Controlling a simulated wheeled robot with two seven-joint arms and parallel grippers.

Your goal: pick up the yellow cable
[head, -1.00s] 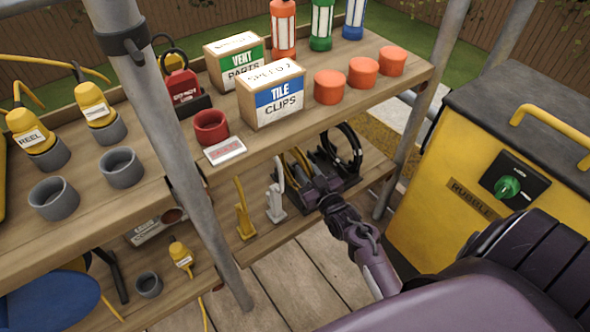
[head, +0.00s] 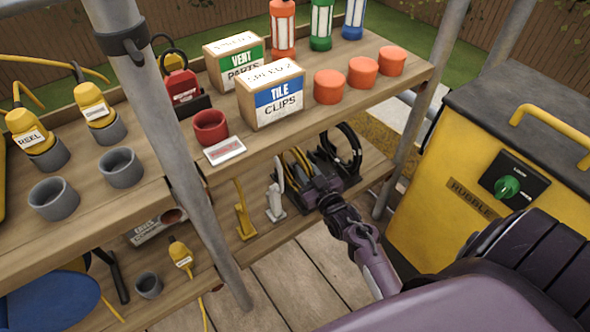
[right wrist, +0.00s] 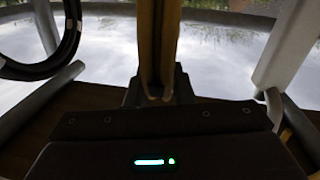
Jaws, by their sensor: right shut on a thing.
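The yellow cable (head: 297,160) is on the lower shelf, seen nearly edge-on and partly hidden by my right gripper and the upper shelf. My right gripper (head: 305,179) reaches in from the right under the upper shelf and is shut on the yellow cable. In the right wrist view the cable (right wrist: 158,45) stands upright as a narrow yellow band between the dark fingers. I cannot tell whether it is clear of its holder. My left gripper is not in view.
A black cable coil (head: 352,145) stands just right of the gripper; it also shows in the wrist view (right wrist: 70,40). A white stand (head: 276,202) and a yellow stand (head: 243,220) are to the left. The upper shelf's edge (head: 345,105) overhangs. A yellow cabinet (head: 450,225) is at right.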

